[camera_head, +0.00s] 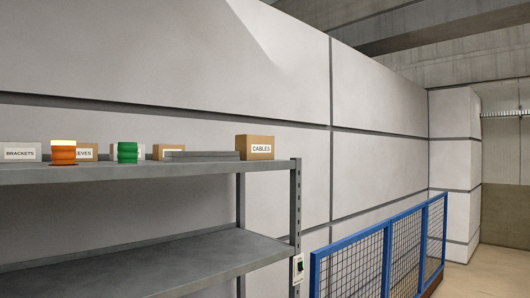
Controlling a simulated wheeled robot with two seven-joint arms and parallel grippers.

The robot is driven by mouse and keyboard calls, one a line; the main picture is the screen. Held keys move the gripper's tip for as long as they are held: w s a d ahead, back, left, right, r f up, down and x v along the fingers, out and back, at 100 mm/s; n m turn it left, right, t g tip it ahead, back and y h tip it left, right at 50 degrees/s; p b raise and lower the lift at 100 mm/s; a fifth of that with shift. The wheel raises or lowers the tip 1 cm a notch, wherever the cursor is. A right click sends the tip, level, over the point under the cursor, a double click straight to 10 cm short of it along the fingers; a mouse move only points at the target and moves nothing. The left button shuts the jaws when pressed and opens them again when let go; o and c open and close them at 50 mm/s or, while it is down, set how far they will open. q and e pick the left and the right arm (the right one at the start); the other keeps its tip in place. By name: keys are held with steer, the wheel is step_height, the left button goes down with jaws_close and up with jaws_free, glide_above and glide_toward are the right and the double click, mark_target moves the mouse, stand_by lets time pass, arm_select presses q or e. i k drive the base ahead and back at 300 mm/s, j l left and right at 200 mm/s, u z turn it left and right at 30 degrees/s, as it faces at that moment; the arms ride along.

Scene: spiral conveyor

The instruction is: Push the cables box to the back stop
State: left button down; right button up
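The cables box (255,147) is a brown carton with a white label reading CABLES. It sits near the right end of the top shelf (150,172) of a grey metal rack. A low grey bar (202,155) lies just left of it on the shelf. I cannot tell from this view how far the box is from the shelf's back edge. Neither of my grippers is in view.
Left along the shelf are a white BRACKETS box (20,152), an orange stacked item (63,152), a green stacked item (127,152) and partly hidden boxes. An empty lower shelf (150,268) is below. A blue mesh fence (385,255) stands right of the rack.

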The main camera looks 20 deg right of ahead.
mark_target(251, 147)
steer(key=i+l+u, duration=0.1)
steer(key=l, duration=0.7)
steer(key=l+u, duration=0.15)
steer(key=l, duration=0.65)
steer(key=l+u, duration=0.1)
steer(key=l, duration=0.7)
steer(key=l+u, duration=0.1)
steer(key=l, duration=0.7)
steer(key=l+u, duration=0.15)
steer(key=l, duration=0.65)
steer(key=k+l+u, duration=0.1)
steer(key=l, duration=0.7)
